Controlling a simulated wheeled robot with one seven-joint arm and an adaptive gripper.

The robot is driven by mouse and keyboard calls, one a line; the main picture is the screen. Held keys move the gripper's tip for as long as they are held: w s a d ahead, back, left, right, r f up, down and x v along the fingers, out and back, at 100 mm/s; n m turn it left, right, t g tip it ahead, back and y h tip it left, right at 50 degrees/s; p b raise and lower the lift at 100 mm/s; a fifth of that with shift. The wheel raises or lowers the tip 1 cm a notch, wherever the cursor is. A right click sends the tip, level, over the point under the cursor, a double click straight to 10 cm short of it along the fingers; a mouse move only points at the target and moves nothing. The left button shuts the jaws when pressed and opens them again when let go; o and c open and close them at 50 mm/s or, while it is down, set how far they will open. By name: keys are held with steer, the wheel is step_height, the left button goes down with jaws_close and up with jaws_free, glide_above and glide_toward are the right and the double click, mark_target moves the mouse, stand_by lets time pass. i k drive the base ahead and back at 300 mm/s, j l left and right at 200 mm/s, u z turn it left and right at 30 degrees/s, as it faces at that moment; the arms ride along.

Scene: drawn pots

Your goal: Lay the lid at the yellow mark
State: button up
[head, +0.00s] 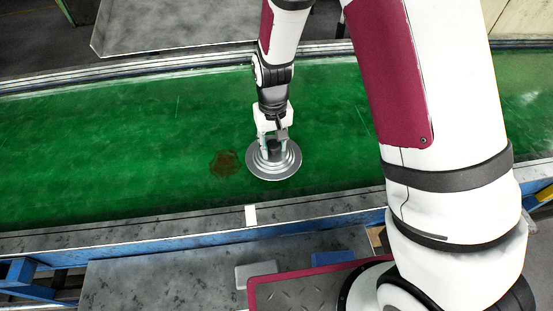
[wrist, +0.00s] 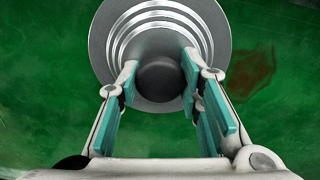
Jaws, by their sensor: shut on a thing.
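The lid (head: 273,172) is a round, silvery disc with stepped rings and a dark knob. In the wrist view the lid (wrist: 106,38) fills the top middle, with its knob (wrist: 160,82) between the fingers. My gripper (head: 274,144) is shut on the knob from above. The lid looks level; I cannot tell whether it touches the green surface or is just above it. I see no clearly yellow mark on the green surface. A brown stain (head: 224,164) lies just left of the lid; the stain (wrist: 254,76) is right of it in the wrist view.
The green belt (head: 110,130) is wide and mostly bare, bordered by metal rails. A white patch (head: 251,215) sits on the near rail. A grey metal plate (head: 150,285) lies below the near rail. My arm hides part of the belt at right.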

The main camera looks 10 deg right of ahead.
mark_target(368, 147)
steer(key=l, duration=1.5)
